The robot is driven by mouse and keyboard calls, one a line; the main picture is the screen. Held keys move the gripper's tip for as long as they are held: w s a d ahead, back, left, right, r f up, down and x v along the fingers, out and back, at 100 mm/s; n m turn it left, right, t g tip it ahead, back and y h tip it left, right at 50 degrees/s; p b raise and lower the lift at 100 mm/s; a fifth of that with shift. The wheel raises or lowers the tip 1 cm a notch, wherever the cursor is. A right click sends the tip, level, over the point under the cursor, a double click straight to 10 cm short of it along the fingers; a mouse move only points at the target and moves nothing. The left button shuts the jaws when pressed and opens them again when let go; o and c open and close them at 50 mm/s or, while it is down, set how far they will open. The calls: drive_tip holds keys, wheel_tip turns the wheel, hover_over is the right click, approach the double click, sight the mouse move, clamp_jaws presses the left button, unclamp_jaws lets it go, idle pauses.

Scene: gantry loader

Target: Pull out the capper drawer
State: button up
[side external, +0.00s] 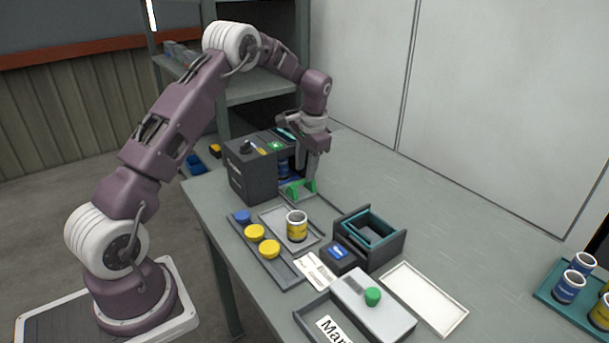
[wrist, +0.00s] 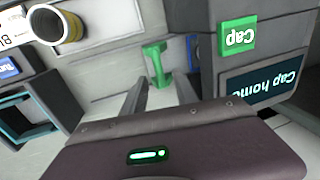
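The capper (side external: 250,172) is a dark grey box at the back left of the table. In the wrist view its side (wrist: 234,70) carries a green "Cap" label and a "Cap home" label. A green handle (side external: 298,188) sits low at its open front; it also shows in the wrist view (wrist: 155,64). How far the drawer is out is hard to tell. My gripper (side external: 308,177) is over the handle in the side view. In the wrist view its two fingers (wrist: 163,94) are apart, with the handle visible beyond the gap. I cannot tell whether they touch it.
A blue item (side external: 284,170) shows inside the capper's front. A yellow-labelled can (side external: 297,227) stands on a tray close by, beside a rack with blue and yellow caps (side external: 255,232). A dark teal-edged bin (side external: 385,241) stands at right. The table's back right is clear.

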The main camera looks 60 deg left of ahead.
drive_tip(key=shift+a+f, duration=0.15)
drive_tip(key=shift+f, duration=0.6)
drive_tip(key=shift+a+f, duration=0.1)
drive_tip(key=shift+f, duration=0.65)
clamp_jaws()
